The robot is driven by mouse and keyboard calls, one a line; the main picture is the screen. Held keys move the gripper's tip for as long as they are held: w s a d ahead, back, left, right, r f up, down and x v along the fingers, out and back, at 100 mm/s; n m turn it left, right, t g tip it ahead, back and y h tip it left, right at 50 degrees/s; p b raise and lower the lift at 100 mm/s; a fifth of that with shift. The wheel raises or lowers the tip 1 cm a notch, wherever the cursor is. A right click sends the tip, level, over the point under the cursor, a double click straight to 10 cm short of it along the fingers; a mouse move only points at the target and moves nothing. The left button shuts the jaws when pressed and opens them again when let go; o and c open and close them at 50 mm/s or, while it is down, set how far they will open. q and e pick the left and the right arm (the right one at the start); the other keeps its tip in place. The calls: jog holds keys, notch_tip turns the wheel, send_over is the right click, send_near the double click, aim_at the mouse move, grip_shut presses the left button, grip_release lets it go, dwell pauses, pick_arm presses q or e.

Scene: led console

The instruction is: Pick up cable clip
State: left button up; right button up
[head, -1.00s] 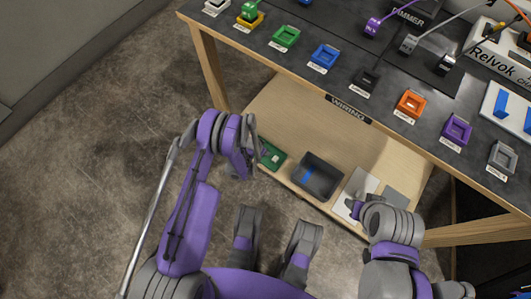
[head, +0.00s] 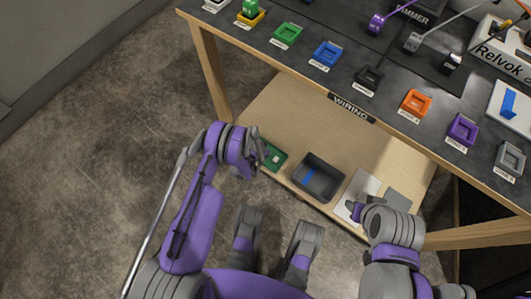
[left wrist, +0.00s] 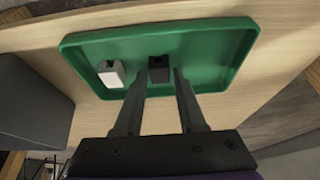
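A green tray (head: 273,157) lies on the lower shelf. In the left wrist view, the tray (left wrist: 90,45) holds a small black block-shaped clip (left wrist: 158,69) and a small white one (left wrist: 111,74) to its left. Which of them is the cable clip I cannot tell for sure. My left gripper (left wrist: 160,78) is open, its two fingers reaching over the tray's near rim, with the black clip between or just beyond the tips. The left gripper also shows beside the tray in the head view (head: 258,156). My right gripper (head: 353,209) is over a pale plate; its fingers are too small to read.
A dark bin (head: 319,178) with a blue strip stands right of the tray on the wooden shelf (head: 300,120). A pale plate (head: 365,184) and a grey plate (head: 397,199) lie further right. The tabletop (head: 390,105) with several coloured sockets overhangs the shelf.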

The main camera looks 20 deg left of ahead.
pick_arm(q)
grip_shut()
